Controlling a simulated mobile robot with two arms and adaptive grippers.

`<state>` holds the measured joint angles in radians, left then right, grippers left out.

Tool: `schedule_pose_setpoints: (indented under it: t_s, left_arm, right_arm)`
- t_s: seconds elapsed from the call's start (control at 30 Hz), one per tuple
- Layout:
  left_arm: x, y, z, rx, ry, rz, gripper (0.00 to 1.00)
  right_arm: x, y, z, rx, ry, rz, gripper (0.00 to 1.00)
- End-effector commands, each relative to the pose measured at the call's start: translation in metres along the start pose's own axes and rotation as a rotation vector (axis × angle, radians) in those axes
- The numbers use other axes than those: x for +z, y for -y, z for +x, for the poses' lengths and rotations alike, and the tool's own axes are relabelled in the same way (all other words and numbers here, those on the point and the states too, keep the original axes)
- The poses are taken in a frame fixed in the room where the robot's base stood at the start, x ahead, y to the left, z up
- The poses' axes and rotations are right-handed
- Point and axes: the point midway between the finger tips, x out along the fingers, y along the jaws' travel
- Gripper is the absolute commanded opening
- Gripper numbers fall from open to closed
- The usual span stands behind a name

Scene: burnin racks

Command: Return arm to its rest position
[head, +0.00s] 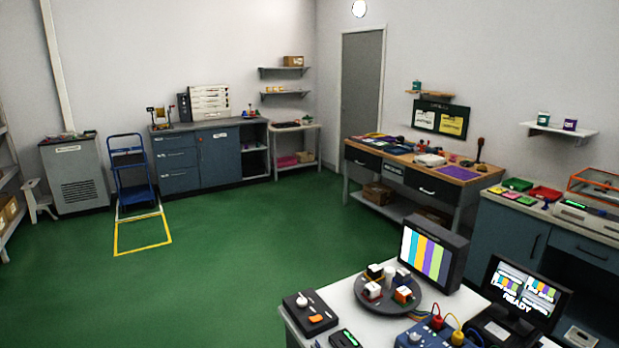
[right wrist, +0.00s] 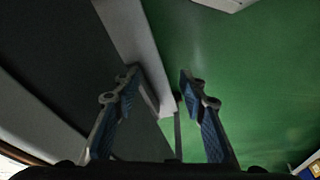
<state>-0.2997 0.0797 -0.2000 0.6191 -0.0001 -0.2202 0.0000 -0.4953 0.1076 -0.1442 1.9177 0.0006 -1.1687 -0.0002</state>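My right gripper (right wrist: 160,82) shows in the right wrist view. Its two fingers with blue pads stand apart, with nothing between them. Behind them are the green floor (right wrist: 235,75), a pale beam-like edge (right wrist: 130,40) and a dark panel at the left. Neither of my arms shows in the head view, and my left gripper is in no view.
A white table (head: 340,298) at the front right carries a round grey turntable (head: 420,300) with small blocks, a colour-bar monitor (head: 427,255) and a READY screen (head: 522,290). A wooden-topped workbench (head: 400,157) stands behind.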

Motion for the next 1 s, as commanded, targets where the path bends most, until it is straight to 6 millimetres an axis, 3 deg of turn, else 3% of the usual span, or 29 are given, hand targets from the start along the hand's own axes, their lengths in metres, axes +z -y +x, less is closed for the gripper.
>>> schedule_pose_setpoints:
  t_s: [0.03,0.2,0.4,0.5,0.7,0.83,1.0]
  left_arm:
    - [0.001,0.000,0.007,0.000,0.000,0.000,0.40]
    - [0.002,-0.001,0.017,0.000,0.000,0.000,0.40]
    - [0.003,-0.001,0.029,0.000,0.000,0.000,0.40]
    - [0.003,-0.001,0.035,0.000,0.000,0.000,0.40]
    - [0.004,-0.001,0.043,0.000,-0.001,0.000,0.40]
    - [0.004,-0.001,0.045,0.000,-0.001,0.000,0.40]
    - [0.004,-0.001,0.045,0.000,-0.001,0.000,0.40]
  right_arm:
    - [0.015,0.002,0.032,-0.002,0.020,-0.002,0.39]
    - [0.063,0.005,0.112,-0.006,0.053,-0.009,0.39]
    - [0.137,0.009,0.186,-0.010,0.094,-0.018,0.39]
    - [0.178,0.010,0.214,-0.012,0.114,-0.023,0.39]
    - [0.244,0.010,0.242,-0.014,0.143,-0.031,0.39]
    - [0.266,0.010,0.247,-0.015,0.149,-0.034,0.39]
    - [0.273,0.010,0.248,-0.015,0.151,-0.035,0.39]
